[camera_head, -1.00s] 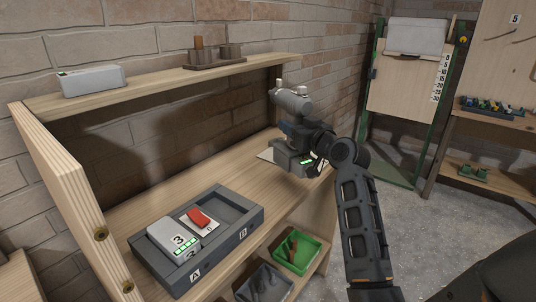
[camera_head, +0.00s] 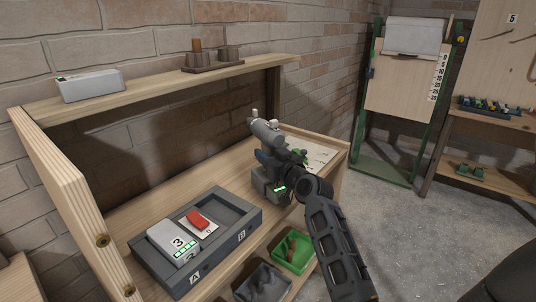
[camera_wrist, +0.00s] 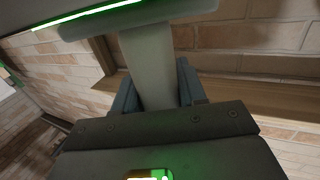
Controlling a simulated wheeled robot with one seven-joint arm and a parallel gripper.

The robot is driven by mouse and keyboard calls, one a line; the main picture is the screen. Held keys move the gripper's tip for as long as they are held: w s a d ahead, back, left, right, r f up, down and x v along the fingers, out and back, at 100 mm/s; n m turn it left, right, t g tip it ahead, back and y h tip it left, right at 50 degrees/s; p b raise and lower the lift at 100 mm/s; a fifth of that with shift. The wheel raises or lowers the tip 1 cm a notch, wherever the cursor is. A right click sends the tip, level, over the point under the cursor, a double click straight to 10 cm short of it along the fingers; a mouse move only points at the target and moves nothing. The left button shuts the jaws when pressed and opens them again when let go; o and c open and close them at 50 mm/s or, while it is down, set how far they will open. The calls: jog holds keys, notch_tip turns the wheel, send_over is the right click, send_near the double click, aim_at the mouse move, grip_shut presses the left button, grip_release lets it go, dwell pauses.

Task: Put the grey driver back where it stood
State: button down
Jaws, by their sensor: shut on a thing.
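The grey driver (camera_head: 266,131) is held above the right part of the wooden workbench. Its barrel points up and to the left in the head view, and a dark block with green lights (camera_head: 266,182) is at its lower end. My gripper (camera_head: 277,158) is shut on the driver's handle. In the wrist view the pale grey handle (camera_wrist: 148,72) sits between two blue-grey fingers, with a green-lit strip above it. A pale sheet with dark marks (camera_head: 320,153) lies on the bench to the right of the gripper, partly hidden by it. I cannot tell whether the driver touches the bench.
A dark tray (camera_head: 225,259) marked A and B holds a grey battery (camera_head: 172,240) marked 3 and a red piece (camera_head: 198,219) on a card. A shelf (camera_head: 150,85) overhangs the bench. Green (camera_head: 292,252) and grey (camera_head: 262,284) bins sit below the front edge.

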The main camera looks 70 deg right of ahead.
dwell(0.3)
jog(key=c, duration=0.6)
grip_release()
jog(key=shift+f, duration=0.1)
jog(key=shift+c, duration=0.2)
jog(key=b+v, duration=0.2)
jog(key=v, duration=1)
